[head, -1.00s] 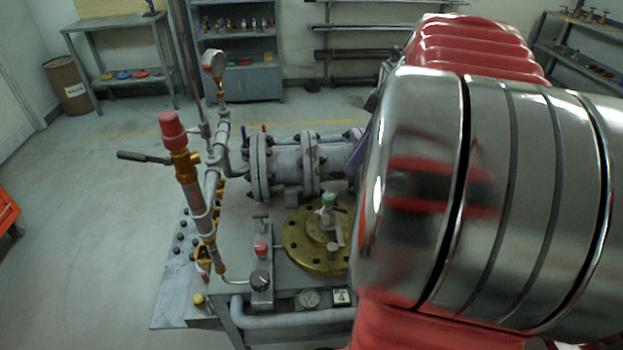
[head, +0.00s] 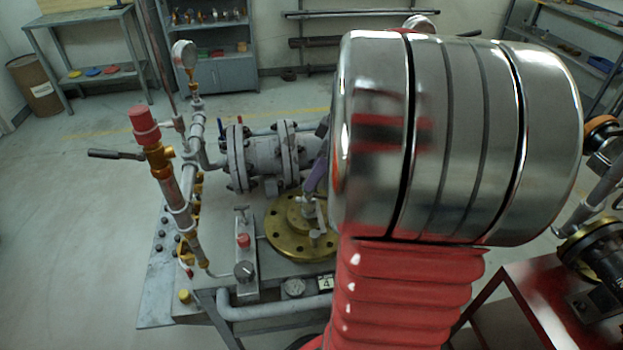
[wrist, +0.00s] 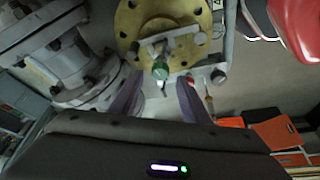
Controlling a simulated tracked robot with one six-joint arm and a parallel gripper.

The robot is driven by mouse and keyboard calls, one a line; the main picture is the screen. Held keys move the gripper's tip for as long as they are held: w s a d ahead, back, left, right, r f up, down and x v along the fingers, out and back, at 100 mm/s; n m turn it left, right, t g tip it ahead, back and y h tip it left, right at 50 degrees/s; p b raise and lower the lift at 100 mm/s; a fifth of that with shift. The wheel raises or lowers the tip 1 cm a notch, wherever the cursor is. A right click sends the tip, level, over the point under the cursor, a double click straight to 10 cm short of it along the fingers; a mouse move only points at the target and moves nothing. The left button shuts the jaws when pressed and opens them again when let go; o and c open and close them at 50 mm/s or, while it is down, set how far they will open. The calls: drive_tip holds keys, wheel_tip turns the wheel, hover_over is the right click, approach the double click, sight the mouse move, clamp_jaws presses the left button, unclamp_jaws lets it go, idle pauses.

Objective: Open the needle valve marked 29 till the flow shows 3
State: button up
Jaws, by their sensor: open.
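My gripper (wrist: 159,80) has its two purple fingers apart, with nothing held between them. In the wrist view a green-topped valve stem (wrist: 160,70) on a round brass flange (wrist: 130,22) shows between and beyond the fingertips; I cannot tell the depth gap. In the head view one purple finger (head: 317,176) is over the brass flange (head: 283,243), and the green top is hidden. No mark 29 is legible.
A red-capped upright pipe (head: 146,125) with a side lever and a pressure gauge (head: 184,55) stand left of the flange. Flanged grey piping (head: 265,155) lies behind. My arm hides the right of the bench.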

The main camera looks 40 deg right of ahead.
drive_tip(key=shift+x, duration=1.6)
drive_tip(key=shift+c, duration=0.7)
drive_tip(key=c, duration=0.9)
